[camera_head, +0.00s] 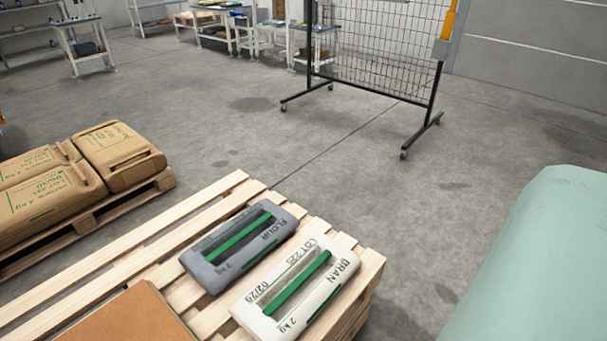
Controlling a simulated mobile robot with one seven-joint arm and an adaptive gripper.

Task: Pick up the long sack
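A grey sack (217,258) marked "FLOUR 2 kg" lies flat on a light wooden pallet (355,298), with a green bar along its top. A white sack (322,263) marked "BRAN 2 kg" lies beside it to the right, also with a green bar, near the pallet's right edge. Both are elongated and similar in length, so I cannot tell which is the long sack. My gripper is not in view.
A brown flat-topped item (130,318) is cut off at the lower left. Several brown sacks (118,150) lie on another pallet (110,208) at left. A large pale green shape (550,260) fills the lower right. A wheeled mesh rack (375,45) stands behind; open floor lies between.

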